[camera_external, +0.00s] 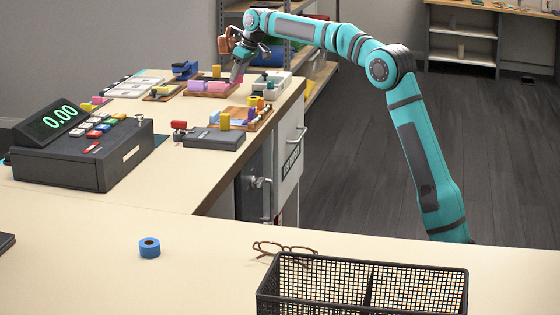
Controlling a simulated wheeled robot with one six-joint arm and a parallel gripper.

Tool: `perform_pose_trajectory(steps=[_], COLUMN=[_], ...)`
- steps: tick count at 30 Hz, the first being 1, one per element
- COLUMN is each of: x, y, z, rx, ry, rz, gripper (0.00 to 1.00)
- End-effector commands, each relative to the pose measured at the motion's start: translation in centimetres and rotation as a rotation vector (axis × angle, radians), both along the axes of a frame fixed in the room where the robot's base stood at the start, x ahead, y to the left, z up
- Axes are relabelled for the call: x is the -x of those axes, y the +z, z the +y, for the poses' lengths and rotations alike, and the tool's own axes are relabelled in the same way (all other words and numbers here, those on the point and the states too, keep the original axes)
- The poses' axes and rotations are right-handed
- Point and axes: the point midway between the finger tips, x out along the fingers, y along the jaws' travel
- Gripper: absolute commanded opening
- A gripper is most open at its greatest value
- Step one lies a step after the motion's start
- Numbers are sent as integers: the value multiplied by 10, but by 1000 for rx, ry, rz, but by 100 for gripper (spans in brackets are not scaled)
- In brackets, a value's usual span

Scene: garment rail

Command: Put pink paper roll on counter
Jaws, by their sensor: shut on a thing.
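My gripper (236,80) points down at the far end of the counter (180,190). Its jaws are shut on a small pink thing, apparently the pink paper roll (221,86), at the right side of a brown tray. The grip itself is small and partly hidden by the fingers. Another pink piece (200,85) sits just left of it on the same tray.
Around the gripper stand a blue device (185,70), a grey-white box (270,85) and a wooden tray (240,117) of small coloured items. A cash register (85,150) stands at left. Blue tape (149,248), glasses (285,247) and a mesh basket (360,285) are in front. Bare counter lies between.

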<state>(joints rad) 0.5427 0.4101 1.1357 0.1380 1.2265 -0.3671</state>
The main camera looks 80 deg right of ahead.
Motion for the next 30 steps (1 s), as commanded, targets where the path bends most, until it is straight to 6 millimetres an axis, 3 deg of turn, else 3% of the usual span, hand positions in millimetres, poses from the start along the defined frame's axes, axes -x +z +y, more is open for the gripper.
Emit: perform_pose_trajectory(steps=[4, 13, 20, 30], x=[0, 0, 0, 0], y=[-24, -45, -74, -77], z=[0, 0, 0, 0], rx=[0, 0, 0, 0], ry=[0, 1, 1, 1], rz=[1, 1, 0, 0], gripper=[18, 18, 18, 18])
